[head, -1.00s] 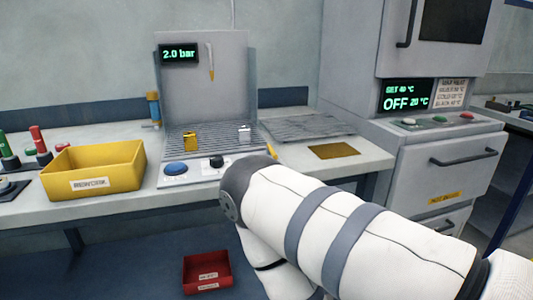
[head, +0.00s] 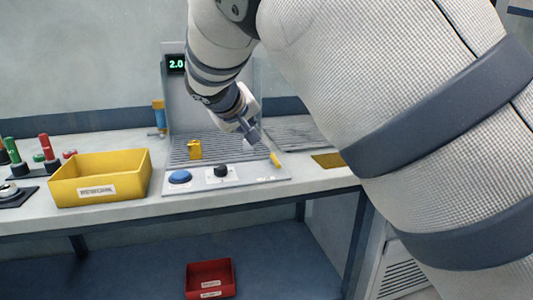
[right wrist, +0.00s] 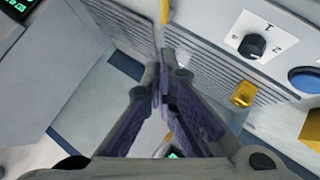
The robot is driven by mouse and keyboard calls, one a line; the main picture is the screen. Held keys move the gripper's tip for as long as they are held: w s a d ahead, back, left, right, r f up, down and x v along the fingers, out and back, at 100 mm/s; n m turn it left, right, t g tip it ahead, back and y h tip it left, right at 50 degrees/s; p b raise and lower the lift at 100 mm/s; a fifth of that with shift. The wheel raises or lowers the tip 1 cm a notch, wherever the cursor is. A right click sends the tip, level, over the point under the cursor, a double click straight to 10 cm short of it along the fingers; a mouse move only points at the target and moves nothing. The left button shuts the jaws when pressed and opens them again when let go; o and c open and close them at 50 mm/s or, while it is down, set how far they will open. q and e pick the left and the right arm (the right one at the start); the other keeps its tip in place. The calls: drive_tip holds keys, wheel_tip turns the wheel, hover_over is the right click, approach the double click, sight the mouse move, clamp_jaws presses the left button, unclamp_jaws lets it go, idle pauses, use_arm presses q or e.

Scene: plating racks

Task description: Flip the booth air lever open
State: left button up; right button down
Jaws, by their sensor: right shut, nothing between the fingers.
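A small yellow lever (head: 275,160) stands at the right front of the booth's control panel, which I take as the booth air lever. A yellow piece, likely the same lever, shows at the top of the right wrist view (right wrist: 164,11). My right gripper (head: 254,138) is over the right part of the booth grate, pointing down, just up and left of the lever and apart from it. In the right wrist view its fingers (right wrist: 165,65) are shut with nothing held. My left gripper is out of view.
The panel holds a blue button (head: 180,177) and black knob (head: 221,171). A yellow bin (head: 100,180) is left on the bench. My right arm hides the right side. A red bin (head: 210,278) is below.

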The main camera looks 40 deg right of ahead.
drive_tip(key=b, duration=0.1)
hover_over(275, 163)
drive_tip(key=w+a, duration=0.2)
drive_tip(key=a, duration=0.1)
drive_tip(key=f, duration=0.6)
drive_tip(key=shift+s+a+f, duration=0.1)
drive_tip(key=shift+s+f, duration=0.1)
drive_tip(key=shift+f, duration=0.2)
drive_tip(key=shift+s+d+f, duration=0.25)
drive_tip(key=shift+d+f, duration=0.15)
drive_tip(key=shift+f, duration=0.15)
drive_tip(key=shift+s+d+f, duration=0.25)
drive_tip(key=shift+d+f, duration=0.15)
drive_tip(key=shift+f, duration=0.15)
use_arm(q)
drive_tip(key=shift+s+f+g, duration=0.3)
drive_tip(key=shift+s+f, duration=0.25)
use_arm(e)
drive_tip(key=shift+d+f, duration=0.1)
drive_tip(key=shift+f, duration=0.15)
drive_tip(key=shift+s+d+f, duration=0.25)
drive_tip(key=shift+s+d, duration=0.1)
drive_tip(key=shift+d, duration=0.05)
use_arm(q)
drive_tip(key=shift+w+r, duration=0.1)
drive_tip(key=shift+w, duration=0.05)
use_arm(e)
drive_tip(key=shift+f, duration=0.15)
